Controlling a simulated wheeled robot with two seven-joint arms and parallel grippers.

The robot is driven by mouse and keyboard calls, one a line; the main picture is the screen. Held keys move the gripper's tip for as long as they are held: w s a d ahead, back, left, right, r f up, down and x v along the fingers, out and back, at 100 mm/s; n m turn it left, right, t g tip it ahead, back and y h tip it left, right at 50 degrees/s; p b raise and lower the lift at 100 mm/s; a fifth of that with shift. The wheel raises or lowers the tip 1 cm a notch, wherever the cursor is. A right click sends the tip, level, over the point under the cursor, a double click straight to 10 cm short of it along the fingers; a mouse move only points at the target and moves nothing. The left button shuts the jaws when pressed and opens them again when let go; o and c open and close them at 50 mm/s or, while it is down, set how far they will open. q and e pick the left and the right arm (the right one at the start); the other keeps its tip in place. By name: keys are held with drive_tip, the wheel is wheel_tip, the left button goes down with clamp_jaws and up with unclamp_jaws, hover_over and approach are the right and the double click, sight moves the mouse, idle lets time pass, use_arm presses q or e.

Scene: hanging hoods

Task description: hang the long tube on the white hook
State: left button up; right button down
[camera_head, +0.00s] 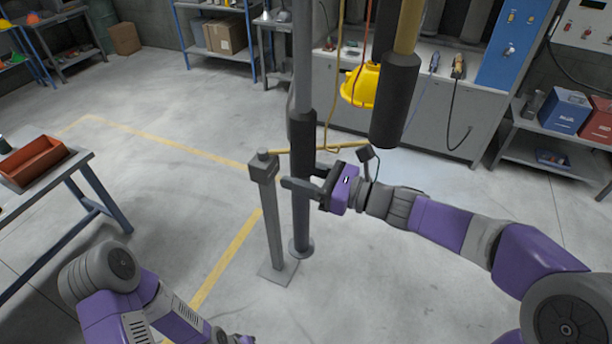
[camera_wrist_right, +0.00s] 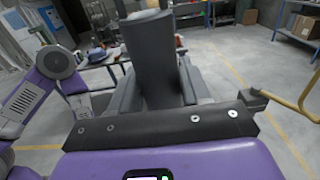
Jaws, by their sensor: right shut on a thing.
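In the right wrist view the dark sleeve (camera_wrist_right: 158,60) stands between the two fingers (camera_wrist_right: 157,95). The tube's top end is out of view. I cannot make out a white hook.
A grey post (camera_head: 272,215) with a yellow bar (camera_head: 335,149) stands close beside the tube. Another hanging tube with a dark sleeve (camera_head: 394,105) and a yellow hood (camera_head: 361,86) are to the right. A workbench (camera_head: 75,175) is at left. The floor between is clear.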

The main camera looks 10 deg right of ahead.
drive_tip(key=shift+f+b, duration=1.25)
idle(0.6)
drive_tip(key=shift+c, duration=2.2)
unclamp_jaws()
drive_tip(key=shift+f, duration=0.1)
